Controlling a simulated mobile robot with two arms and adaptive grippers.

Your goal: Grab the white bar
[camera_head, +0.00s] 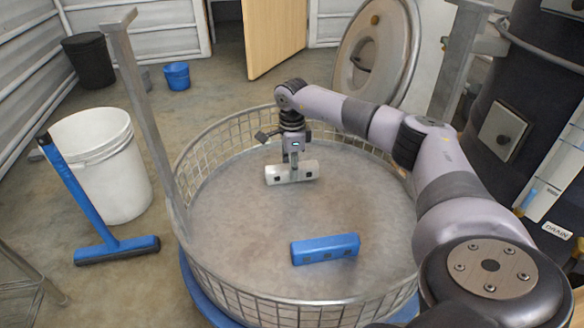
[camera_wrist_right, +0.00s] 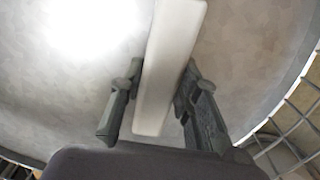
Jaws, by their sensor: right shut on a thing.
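The white bar (camera_head: 304,171) is in the round wire-walled basket, toward its far side, in the head view. My right gripper (camera_head: 293,162) comes down over it from above and is shut on it near its middle. In the right wrist view the white bar (camera_wrist_right: 168,70) runs lengthwise between the two dark fingers of the right gripper (camera_wrist_right: 160,105). I cannot tell whether the bar touches the basket floor. My left gripper is not in view.
A blue bar (camera_head: 325,249) lies on the floor of the wire basket (camera_head: 215,270), nearer to me. A white bucket (camera_head: 100,165) and a blue squeegee (camera_head: 80,200) stand outside at left. A grey post (camera_head: 140,100) rises by the basket's left rim.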

